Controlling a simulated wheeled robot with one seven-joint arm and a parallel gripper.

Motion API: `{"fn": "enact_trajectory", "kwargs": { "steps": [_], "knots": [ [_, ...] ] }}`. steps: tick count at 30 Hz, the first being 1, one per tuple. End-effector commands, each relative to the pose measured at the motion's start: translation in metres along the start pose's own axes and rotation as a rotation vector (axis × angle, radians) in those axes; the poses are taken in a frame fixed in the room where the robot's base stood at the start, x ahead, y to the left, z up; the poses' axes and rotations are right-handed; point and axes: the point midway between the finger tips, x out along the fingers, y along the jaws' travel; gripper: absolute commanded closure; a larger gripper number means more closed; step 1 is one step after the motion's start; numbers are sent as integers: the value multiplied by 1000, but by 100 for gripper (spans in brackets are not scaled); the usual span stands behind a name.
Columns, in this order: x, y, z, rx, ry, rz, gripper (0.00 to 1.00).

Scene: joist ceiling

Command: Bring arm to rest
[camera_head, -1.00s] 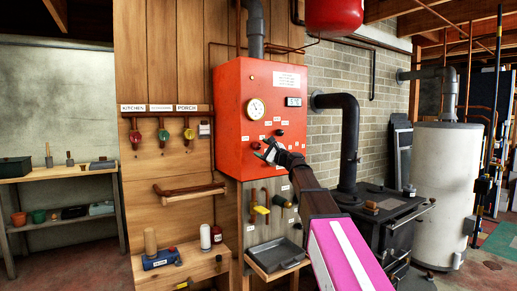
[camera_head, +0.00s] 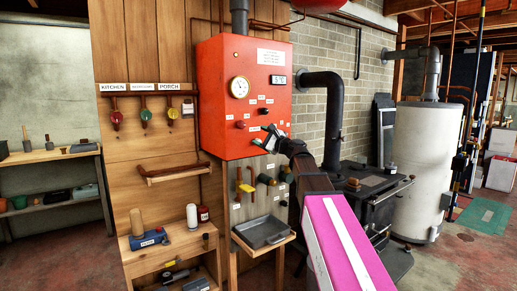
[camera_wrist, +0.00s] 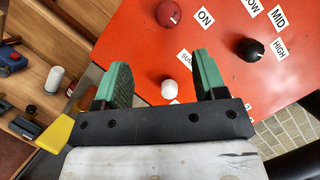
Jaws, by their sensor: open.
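My gripper (camera_head: 268,134) is in front of the lower part of a red boiler panel (camera_head: 222,138) in the head view. In the wrist view its two green-padded fingers (camera_wrist: 162,82) stand apart with nothing held between them. A small white knob (camera_wrist: 170,89) shows between the fingers, on the panel behind them. A red knob (camera_wrist: 169,13) and a black knob (camera_wrist: 251,49) sit higher on the panel. I cannot tell exactly how far the fingertips are from the panel. My arm reaches up from the lower right of the head view.
A dark stove (camera_head: 372,186) with a black flue pipe (camera_head: 333,115) stands right of the panel, close to my arm. Below the panel are a grey tray (camera_head: 262,231) and hanging tools (camera_head: 244,187). A white tank (camera_head: 423,165) stands farther right. Open floor (camera_head: 463,249) lies at the right.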

Motion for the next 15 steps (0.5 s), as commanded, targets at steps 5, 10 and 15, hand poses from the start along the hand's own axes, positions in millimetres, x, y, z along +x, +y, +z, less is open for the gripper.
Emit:
{"fn": "enact_trajectory", "kwargs": {
  "steps": [5,10,15],
  "knots": [
    [-23,67,-36,-143,85,158,35],
    [-63,156,-83,-336,171,408,35],
    [-114,237,-121,-504,215,674,35]
  ]
}}
